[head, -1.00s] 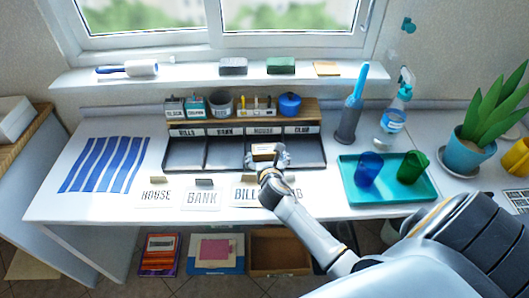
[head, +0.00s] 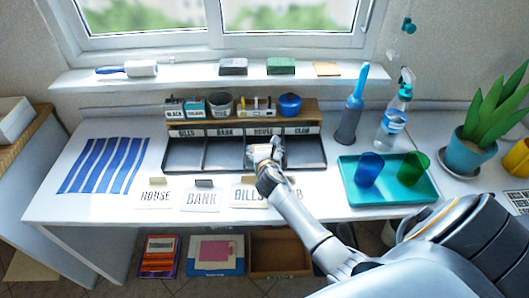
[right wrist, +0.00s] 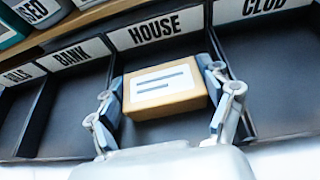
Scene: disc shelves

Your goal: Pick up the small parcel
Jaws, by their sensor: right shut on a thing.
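The small parcel (right wrist: 165,90) is a tan box with a white label bearing two dark lines. In the right wrist view my right gripper (right wrist: 160,88) is shut on it, one finger at each short side. The parcel is over or in the HOUSE compartment of the dark sorting tray (head: 228,168); its height above the floor is unclear. In the head view my right gripper (head: 266,160) is at the HOUSE section and largely hides the parcel. My left gripper is not in view.
Labelled cards, including HOUSE (head: 154,196) and BANK (head: 201,198), stand along the front. A shelf of small containers (head: 220,104) rises behind the tray. A teal tray with two cups (head: 408,192) is at the right. A striped mat (head: 104,165) lies left.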

